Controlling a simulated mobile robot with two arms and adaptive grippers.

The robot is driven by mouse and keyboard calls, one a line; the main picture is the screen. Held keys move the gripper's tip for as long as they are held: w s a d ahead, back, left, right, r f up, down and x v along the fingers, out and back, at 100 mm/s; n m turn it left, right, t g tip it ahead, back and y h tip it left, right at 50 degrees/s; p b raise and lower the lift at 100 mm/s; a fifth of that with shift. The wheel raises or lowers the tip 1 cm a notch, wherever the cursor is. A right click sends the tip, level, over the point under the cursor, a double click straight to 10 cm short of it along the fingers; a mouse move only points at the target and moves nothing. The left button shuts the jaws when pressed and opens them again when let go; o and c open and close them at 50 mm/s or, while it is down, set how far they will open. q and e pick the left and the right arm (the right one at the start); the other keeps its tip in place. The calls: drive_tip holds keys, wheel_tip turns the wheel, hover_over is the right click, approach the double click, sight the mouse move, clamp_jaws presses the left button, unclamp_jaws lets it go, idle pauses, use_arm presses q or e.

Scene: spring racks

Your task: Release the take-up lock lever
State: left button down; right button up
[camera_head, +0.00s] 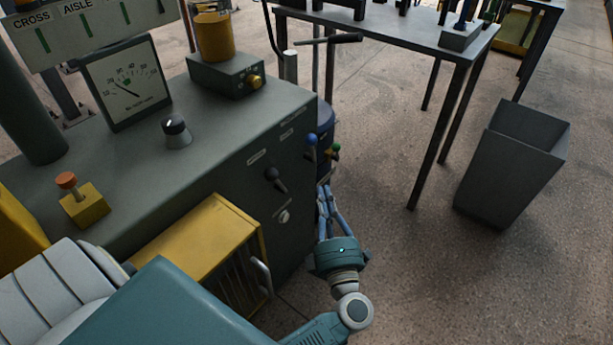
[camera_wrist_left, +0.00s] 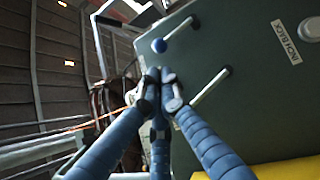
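The dark green machine cabinet (camera_head: 225,160) carries several levers on its right side. One has a blue ball knob (camera_head: 311,140), another a green knob (camera_head: 335,148), and a black-handled lever (camera_head: 272,175) is on the front face. The labels are too small to tell which is the take-up lock lever. My left gripper (camera_head: 324,193) is just below the blue and green knobs. In the left wrist view its fingertips (camera_wrist_left: 161,76) are drawn together, with no object visible between them. The blue knob (camera_wrist_left: 158,45) is just beyond the tips, apart from them; a second lever rod (camera_wrist_left: 210,86) reaches beside the right finger.
A yellow box (camera_head: 200,240) with a handle stands before the cabinet. A grey table (camera_head: 400,28) and bin (camera_head: 510,165) stand right. Floor between is clear.

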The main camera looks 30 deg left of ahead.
use_arm(q)
drive_tip(key=s+a+n+g, duration=0.1)
drive_tip(key=n, duration=0.1)
drive_tip(key=s+a+n+g+y, duration=0.1)
drive_tip(key=n, duration=0.1)
drive_tip(key=shift+a+g+y+b, duration=0.1)
drive_tip(key=shift+g+y+b, duration=0.2)
drive_tip(key=shift+g, duration=0.1)
use_arm(e)
drive_tip(key=shift+w+r, duration=0.2)
drive_tip(key=shift+r, duration=0.75)
use_arm(q)
drive_tip(key=w+d+x, duration=0.1)
drive_tip(key=w+x, duration=0.1)
drive_tip(key=x, duration=1.1)
drive_tip(key=shift+d+r+b, duration=0.2)
drive_tip(key=shift+d+b, duration=0.25)
use_arm(e)
wheel_tip(320, 180, up, 3)
drive_tip(key=shift+w+r, duration=0.1)
drive_tip(key=shift+r, duration=0.1)
use_arm(q)
drive_tip(key=shift+w, duration=0.1)
use_arm(e)
drive_tip(key=shift+w+r, duration=0.1)
